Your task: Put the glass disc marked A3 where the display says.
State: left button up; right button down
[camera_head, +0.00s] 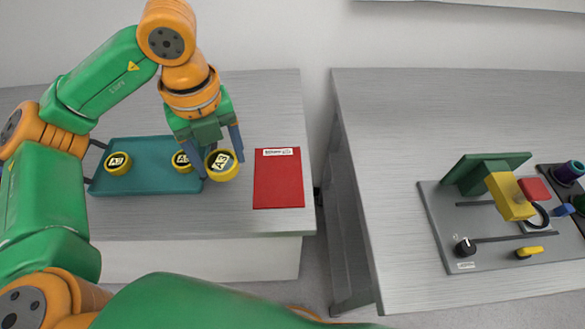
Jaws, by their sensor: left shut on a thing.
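The glass disc marked A3 (222,164) has a yellow rim and a dark label. My left gripper (220,168) is shut on it, beside the right edge of the teal tray (147,185). I cannot tell how far above the table it is. Two similar yellow-rimmed discs are at the tray: one at its left (118,163), one at its right (182,161), partly hidden by a finger. Their labels are too small to read surely. The interferometer (440,225) stands on the right table. No readable display text shows. My right gripper is not in view.
A red sheet or folder (279,180) with a white label lies right of the tray. A gap separates the left table (270,110) from the right table (400,120). The interferometer carries a green plate, a yellow block and knobs. The right table's left part is clear.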

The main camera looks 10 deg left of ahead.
pick_arm(q)
jog(key=w+d+f+p, duration=0.2)
jog(key=w+d, duration=0.2)
jog(key=p, duration=0.1)
send_over(278, 179)
notch_tip(278, 179, down, 5)
jog(key=shift+s+f, duration=0.15)
notch_tip(278, 179, down, 4)
jog(key=shift+r+p, duration=0.15)
jog(key=shift+p, duration=0.9)
jog(key=shift+f+b, duration=0.4)
jog(key=o, duration=1.4)
jog(key=shift+r, duration=0.1)
jog(key=shift+r, duration=0.1)
